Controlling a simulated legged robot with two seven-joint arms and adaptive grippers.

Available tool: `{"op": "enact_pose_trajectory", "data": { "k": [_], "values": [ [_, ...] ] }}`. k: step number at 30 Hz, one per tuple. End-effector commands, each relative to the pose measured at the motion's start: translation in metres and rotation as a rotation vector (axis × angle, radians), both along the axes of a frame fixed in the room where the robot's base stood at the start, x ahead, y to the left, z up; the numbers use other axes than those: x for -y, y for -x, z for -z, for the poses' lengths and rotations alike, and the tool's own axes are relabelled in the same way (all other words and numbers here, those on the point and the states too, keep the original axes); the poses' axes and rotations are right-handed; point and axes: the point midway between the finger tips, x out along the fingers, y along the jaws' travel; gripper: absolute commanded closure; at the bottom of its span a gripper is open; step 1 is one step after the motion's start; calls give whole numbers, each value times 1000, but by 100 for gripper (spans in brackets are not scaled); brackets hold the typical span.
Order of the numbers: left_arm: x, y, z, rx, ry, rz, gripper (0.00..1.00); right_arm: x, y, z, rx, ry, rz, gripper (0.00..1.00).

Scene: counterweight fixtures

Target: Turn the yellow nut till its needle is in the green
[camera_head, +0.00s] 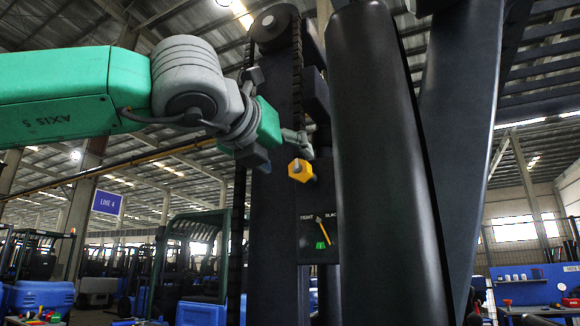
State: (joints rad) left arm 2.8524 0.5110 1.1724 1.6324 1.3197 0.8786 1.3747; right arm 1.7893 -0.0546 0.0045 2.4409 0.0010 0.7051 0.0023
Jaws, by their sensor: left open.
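The yellow nut (299,170) is on the dark mast, near the middle of the camera_head view. Below it is a dark gauge plate with the words TIGHT and SLACK, the second partly hidden. Its yellow needle (322,231) slants, with its lower end close to the right side of the small green mark (320,245). I cannot tell for certain whether it lies in the green. My left gripper (303,139) is open, just above the nut; whether it touches the nut is unclear. My right gripper is not in view.
A thick dark cylinder (385,160) stands close on the right and hides the gauge's right edge. The dark mast (275,220) with its chain rises behind my left gripper. Forklifts (35,270) and a blue workbench (530,290) stand in the background.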

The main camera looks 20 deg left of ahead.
Motion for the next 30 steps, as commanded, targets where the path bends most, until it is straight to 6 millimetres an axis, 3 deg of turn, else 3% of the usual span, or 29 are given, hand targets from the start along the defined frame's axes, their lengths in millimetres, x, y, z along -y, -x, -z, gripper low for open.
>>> {"op": "enact_pose_trajectory", "data": {
  "k": [21,30],
  "values": [
    [-9,50,0,1,0,1,44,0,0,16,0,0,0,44],
    [-12,58,0,0,1,0,44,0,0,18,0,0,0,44]
  ]
}}
